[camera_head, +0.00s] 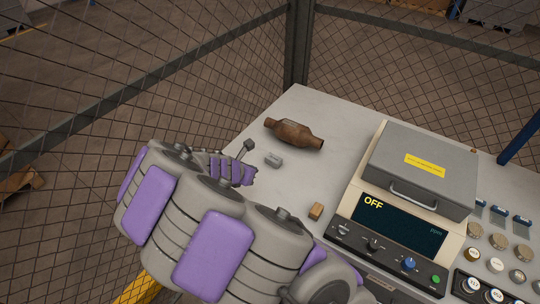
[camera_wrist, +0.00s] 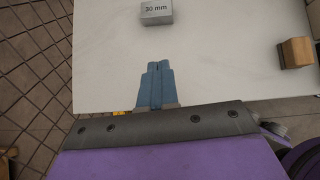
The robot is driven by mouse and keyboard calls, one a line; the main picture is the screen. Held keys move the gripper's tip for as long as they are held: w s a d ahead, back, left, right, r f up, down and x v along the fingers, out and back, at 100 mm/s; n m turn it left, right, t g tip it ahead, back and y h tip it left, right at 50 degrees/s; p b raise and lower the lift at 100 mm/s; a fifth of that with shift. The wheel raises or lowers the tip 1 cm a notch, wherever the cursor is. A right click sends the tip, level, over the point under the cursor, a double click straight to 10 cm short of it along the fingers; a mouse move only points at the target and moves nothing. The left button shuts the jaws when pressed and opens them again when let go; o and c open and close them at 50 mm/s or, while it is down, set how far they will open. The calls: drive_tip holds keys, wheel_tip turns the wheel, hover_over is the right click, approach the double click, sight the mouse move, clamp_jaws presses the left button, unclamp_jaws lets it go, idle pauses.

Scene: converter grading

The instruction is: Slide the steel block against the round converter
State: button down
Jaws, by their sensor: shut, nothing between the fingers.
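The round converter (camera_head: 294,134) is a rusty brown canister with narrow pipe ends, lying on the grey table near its far corner. The small grey steel block (camera_head: 273,159) lies on the near side of the converter, with a narrow gap between them. In the wrist view the steel block (camera_wrist: 156,14) shows a "30 mm" label at the top edge, straight ahead of my gripper. My gripper (camera_wrist: 154,68) has its blue fingers shut together and empty, apart from the block.
A small tan block (camera_head: 316,211) lies on the table to the right; it also shows in the wrist view (camera_wrist: 296,52). An analyser (camera_head: 410,190) reading "OFF" stands right of it. Several round samples (camera_head: 474,230) lie at the far right. A mesh fence (camera_head: 130,75) runs behind.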

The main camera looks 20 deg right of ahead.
sight(268, 162)
drive_tip(key=shift+n, duration=0.3)
drive_tip(key=b+x, duration=0.1)
drive_tip(key=x, duration=0.2)
drive_tip(key=b+x, duration=0.1)
drive_tip(key=x, duration=0.3)
drive_tip(key=b+x, duration=0.1)
drive_tip(key=x, duration=0.3)
drive_tip(key=shift+w+a+f, duration=0.15)
drive_tip(key=shift+a+f, duration=0.1)
drive_tip(key=shift+a, duration=0.1)
drive_tip(key=shift+w+d+r+b, duration=0.2)
drive_tip(key=shift+w+d+b, duration=0.25)
drive_tip(key=shift+w+d, duration=0.65)
drive_tip(key=shift+d, duration=0.25)
drive_tip(key=shift+w+r, duration=0.1)
drive_tip(key=shift+a, duration=0.15)
